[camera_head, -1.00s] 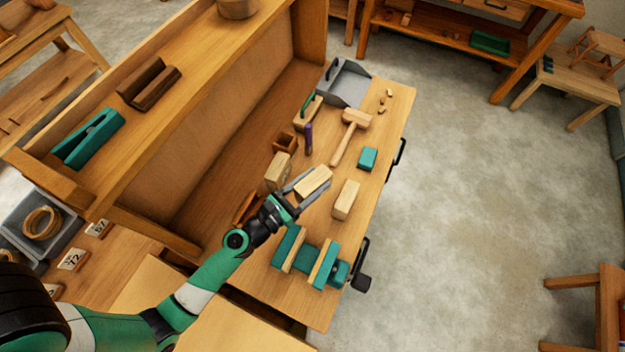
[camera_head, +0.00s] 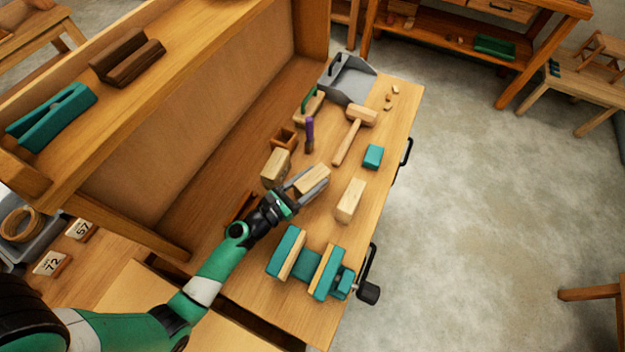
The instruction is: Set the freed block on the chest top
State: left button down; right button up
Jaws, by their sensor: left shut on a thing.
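My left gripper (camera_head: 296,194) is shut on a pale wooden block (camera_head: 312,180), which lies between its two grey fingers just above or on the chest top (camera_head: 290,300); I cannot tell whether it touches. Another pale block (camera_head: 351,200) stands to the right of the gripper. A third pale block (camera_head: 275,168) stands on its left, close to the fingers. The teal vise (camera_head: 311,262) with wooden jaw faces is nearer the front, its jaws apart with nothing between them. My right gripper is not in view.
A mallet (camera_head: 355,131), a teal block (camera_head: 373,157), a purple-handled tool (camera_head: 309,134), a small wooden box (camera_head: 285,139) and a grey dustpan (camera_head: 348,77) occupy the back of the top. A raised shelf (camera_head: 185,60) bounds the left. Bare wood lies between the vise and the blocks.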

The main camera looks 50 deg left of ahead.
pick_arm(q)
jog(key=shift+f, duration=0.15)
jog(key=shift+c, duration=1.4)
grip_release()
jog(key=shift+r, duration=0.3)
jog(key=s, duration=1.2)
jog(key=shift+d+f, duration=0.15)
